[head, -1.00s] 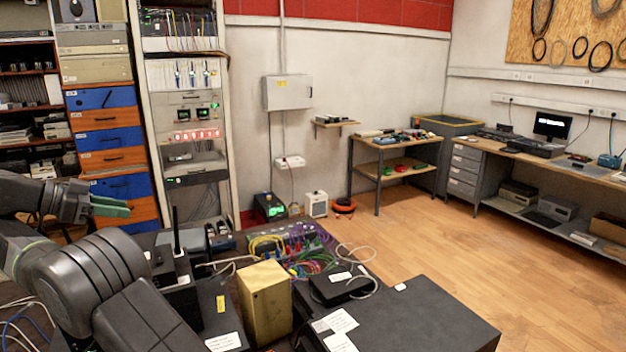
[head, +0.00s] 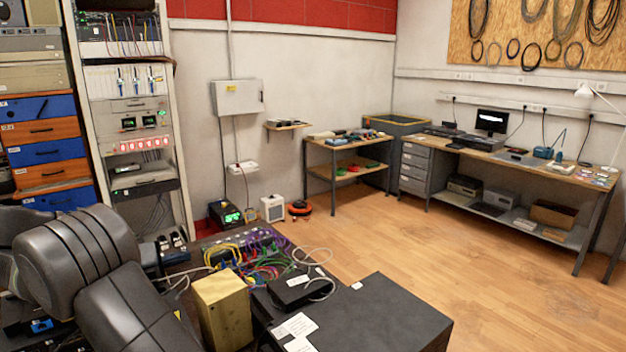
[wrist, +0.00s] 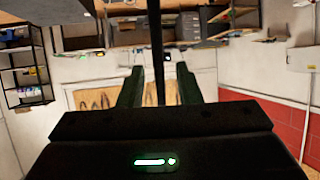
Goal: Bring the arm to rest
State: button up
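My arm (head: 85,265) is folded at the lower left of the head view, its dark rounded links close to the camera. My gripper is outside the head view. In the wrist view, its two dark green fingers (wrist: 159,88) stand apart with a clear gap and nothing held between them. A thin dark upright bar shows in that gap, and I cannot tell how far off it is. The wrist picture shows the room upside down.
A cluttered table holds a yellow box (head: 222,308), coloured cables (head: 255,250) and a black box (head: 293,289). A rack (head: 135,120) stands behind at left. Wood floor (head: 400,240) is open toward the workbench (head: 530,165) and the small shelf table (head: 345,150).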

jog(key=shift+w+d+f, duration=0.1)
jog(key=shift+w+d, duration=0.05)
jog(key=shift+w, duration=0.05)
dwell(0.3)
jog(key=v, duration=1.4)
jog(key=x, duration=1.4)
jog(key=shift+w+d+f+m+g+y+p, duration=0.15)
jog(key=shift+w+d+f+g+y+p, duration=0.15)
jog(key=shift+w+d+g+y+p, duration=0.45)
jog(key=shift+w+d+f+m+g+y+p, duration=0.15)
jog(key=shift+w+d+f+g+y+p, duration=0.2)
jog(key=shift+d+g+y+p, duration=0.45)
jog(key=shift+w+a+r, duration=0.1)
